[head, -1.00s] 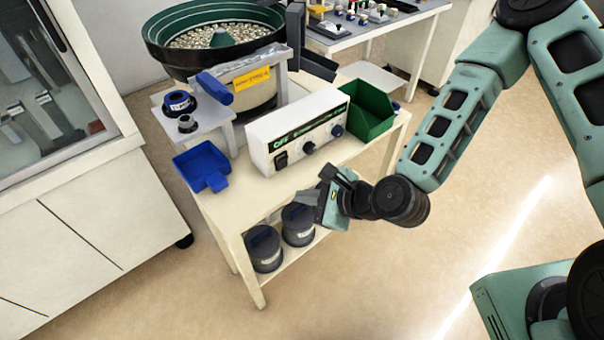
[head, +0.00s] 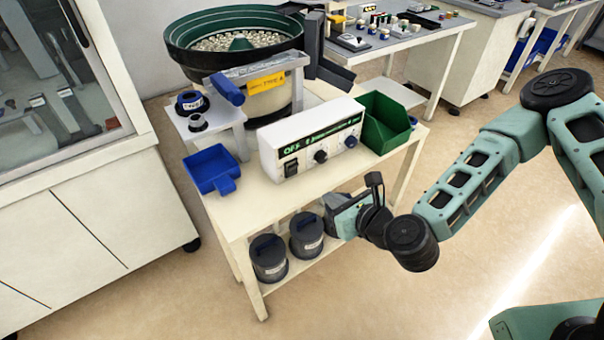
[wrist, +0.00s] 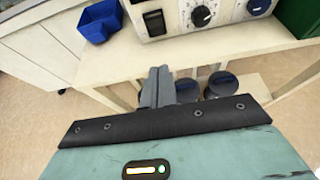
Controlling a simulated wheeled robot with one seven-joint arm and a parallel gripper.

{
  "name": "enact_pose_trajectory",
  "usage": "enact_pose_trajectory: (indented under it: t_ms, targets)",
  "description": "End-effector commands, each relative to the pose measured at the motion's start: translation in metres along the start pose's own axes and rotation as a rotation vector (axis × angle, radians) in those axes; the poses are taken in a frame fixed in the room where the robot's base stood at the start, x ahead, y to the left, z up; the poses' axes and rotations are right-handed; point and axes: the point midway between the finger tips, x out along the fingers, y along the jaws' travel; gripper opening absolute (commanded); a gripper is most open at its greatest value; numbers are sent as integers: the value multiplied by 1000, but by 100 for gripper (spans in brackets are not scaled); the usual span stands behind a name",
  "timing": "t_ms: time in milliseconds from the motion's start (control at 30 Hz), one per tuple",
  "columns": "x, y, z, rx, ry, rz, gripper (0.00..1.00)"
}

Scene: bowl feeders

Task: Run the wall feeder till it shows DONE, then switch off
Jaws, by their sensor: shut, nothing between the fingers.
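The feeder is a dark green bowl (head: 180,38) full of small pale parts, on a cream table. Its white control box (head: 268,152) stands on the table's front part, with a green display reading OFF (head: 292,150). Below the display are a black rocker switch (head: 291,168), a black knob (head: 320,156) and a blue knob (head: 351,141). The wrist view shows the switch (wrist: 154,22) and the black knob (wrist: 201,16). My gripper (head: 330,210) is in front of the table's front edge, below the box and apart from it. Its fingers (wrist: 157,86) are shut and empty.
A blue scoop tray (head: 212,170) lies left of the box, and a green bin (head: 385,125) stands right of it. Dark lidded pots (head: 268,258) stand on the lower shelf. A glass-fronted cabinet (head: 95,210) is at left.

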Motion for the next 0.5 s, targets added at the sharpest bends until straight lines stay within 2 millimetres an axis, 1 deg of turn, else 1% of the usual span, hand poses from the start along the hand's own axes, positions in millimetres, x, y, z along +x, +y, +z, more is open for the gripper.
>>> enact_pose_trajectory:
  t_ms: [167,400,467,500]
  targets:
    - [31,0,0,-3,-1,-2,0]
    - [81,0,0,-3,-2,0,0]
    - [92,0,0,-4,-1,0,0]
    - [96,0,7,-5,-3,-1,0]
